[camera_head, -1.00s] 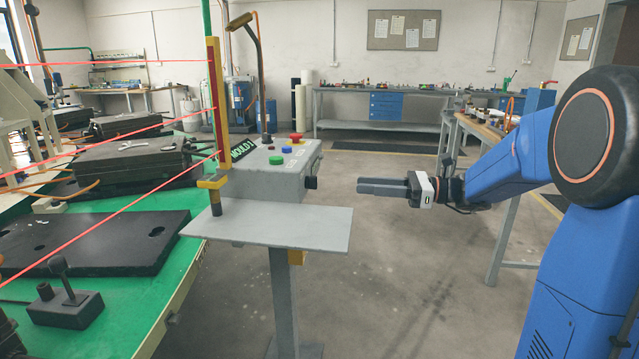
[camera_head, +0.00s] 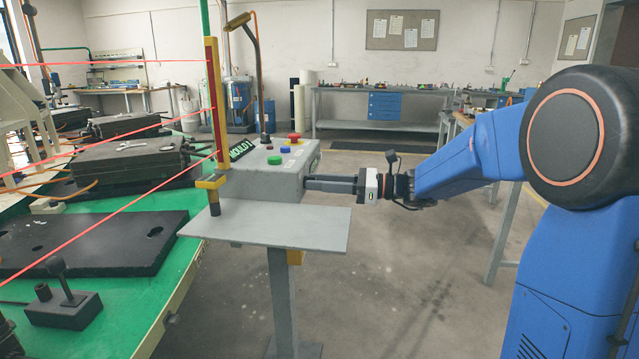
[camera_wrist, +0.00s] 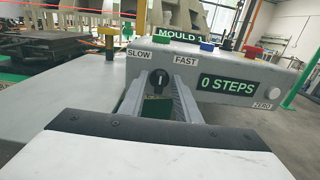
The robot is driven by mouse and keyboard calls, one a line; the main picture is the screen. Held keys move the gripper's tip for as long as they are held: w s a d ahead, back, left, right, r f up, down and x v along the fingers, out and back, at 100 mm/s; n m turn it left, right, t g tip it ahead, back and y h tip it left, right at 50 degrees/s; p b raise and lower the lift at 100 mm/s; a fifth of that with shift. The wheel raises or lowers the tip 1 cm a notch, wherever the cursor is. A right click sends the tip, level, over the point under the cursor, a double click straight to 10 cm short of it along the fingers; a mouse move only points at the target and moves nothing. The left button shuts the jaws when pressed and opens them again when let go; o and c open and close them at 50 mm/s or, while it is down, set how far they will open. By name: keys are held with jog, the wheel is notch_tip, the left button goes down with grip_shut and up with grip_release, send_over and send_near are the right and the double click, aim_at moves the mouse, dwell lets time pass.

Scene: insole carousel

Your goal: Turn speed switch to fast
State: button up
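The speed switch (camera_wrist: 158,80) is a small black knob with a pale mark on the front of the grey control box (camera_head: 270,183). SLOW (camera_wrist: 139,54) and FAST (camera_wrist: 185,61) labels sit above it at left and right. The knob's exact angle is too small to tell. My gripper (camera_wrist: 158,88) is open, with one finger on either side of the knob; whether they touch it I cannot tell. In the head view, my gripper (camera_head: 312,184) reaches the box's right face and hides the knob.
The box bears a red button (camera_head: 294,137) and a green button (camera_head: 274,160), and its front has a display (camera_wrist: 227,85) reading "0 STEPS". A grey shelf (camera_head: 290,228) juts out below the gripper. The green carousel table (camera_head: 130,300) stands left.

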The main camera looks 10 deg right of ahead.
jog(key=shift+a, duration=0.1)
jog(key=c, duration=0.7)
jog(key=shift+m, duration=0.4)
jog(key=shift+w+m, duration=0.1)
jog(key=shift+m, duration=3.9)
